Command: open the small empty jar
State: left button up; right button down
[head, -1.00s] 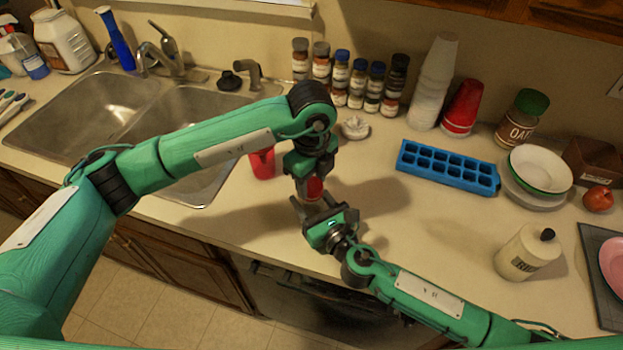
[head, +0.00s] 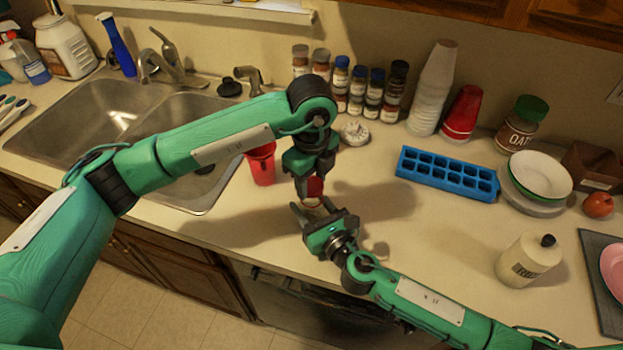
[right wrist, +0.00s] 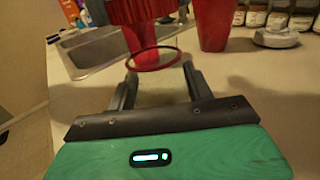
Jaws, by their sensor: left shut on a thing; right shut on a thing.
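The small jar (head: 312,203) is clear and empty-looking, low between the fingers of my right gripper (head: 316,210), which is shut on it. In the right wrist view its thin red-tinted rim (right wrist: 181,52) shows as an open ring between the fingers. My left gripper (head: 311,178) points straight down from above and is shut on the red lid (head: 315,187). The ribbed lid (right wrist: 140,10) also shows at the top of the right wrist view, above the rim with a visible gap. The fingers hide much of the jar in the head view.
A red cup (head: 262,165) stands left of my grippers, near the sink (head: 200,200). A white item (head: 355,132) and several spice jars (head: 340,85) are behind. A blue ice tray (head: 447,175) and a white bottle (head: 528,260) are to the right. Counter between is clear.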

aim_at(311, 184)
pick_arm(q)
jog(key=shift+r, duration=1.85)
pick_arm(e)
jog(key=c, duration=0.5)
grip_release()
